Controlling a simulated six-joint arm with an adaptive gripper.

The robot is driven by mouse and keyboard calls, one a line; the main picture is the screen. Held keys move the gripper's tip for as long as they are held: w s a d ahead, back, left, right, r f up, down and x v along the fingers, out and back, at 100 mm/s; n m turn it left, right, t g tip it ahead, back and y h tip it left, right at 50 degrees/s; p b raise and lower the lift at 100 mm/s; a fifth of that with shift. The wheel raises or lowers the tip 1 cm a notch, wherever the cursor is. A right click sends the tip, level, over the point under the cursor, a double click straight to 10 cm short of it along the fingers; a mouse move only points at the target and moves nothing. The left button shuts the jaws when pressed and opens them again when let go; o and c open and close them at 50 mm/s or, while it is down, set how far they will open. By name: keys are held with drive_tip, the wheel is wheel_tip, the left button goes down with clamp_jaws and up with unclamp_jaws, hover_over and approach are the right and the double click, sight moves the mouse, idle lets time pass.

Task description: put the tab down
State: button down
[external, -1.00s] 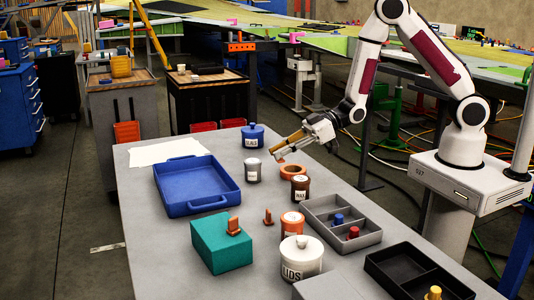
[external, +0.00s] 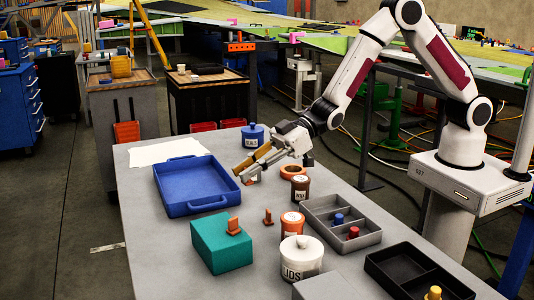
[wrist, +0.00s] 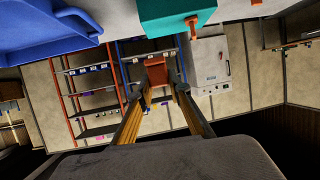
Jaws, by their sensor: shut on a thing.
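My gripper (external: 243,170) is shut on an orange tab (wrist: 156,74), which shows between the two fingertips in the wrist view. In the external view the held tab is mostly hidden by the fingers. The gripper is above the table, near the right rim of the blue tray (external: 207,205). A second orange tab (external: 233,226) stands on the teal box (external: 220,250); it also shows in the wrist view (wrist: 193,25). A third orange tab (external: 268,217) stands on the grey table (external: 150,235), between the teal box and the jars.
A grey divided bin (external: 365,241) with a blue and a red piece is at right. A brown jar (external: 300,188), an orange-lidded jar (external: 292,225) and a white lidded pot (external: 301,262) stand nearby. A blue pot (external: 253,135) and white paper (external: 167,152) are at the back.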

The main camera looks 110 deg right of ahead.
drive_tip(key=w+a+r+m+h, duration=0.1)
drive_tip(key=w+a+r, duration=0.1)
drive_tip(key=w, duration=0.5)
drive_tip(key=shift+w+a+r+m+h, duration=0.2)
drive_tip(key=shift+a+r+m+h, duration=0.15)
drive_tip(key=shift+r, duration=0.2)
drive_tip(key=shift+d, duration=0.1)
hover_over(223, 220)
drive_tip(key=shift+f, duration=3.15)
drive_tip(key=shift+f, duration=1.85)
drive_tip(key=shift+f, duration=0.1)
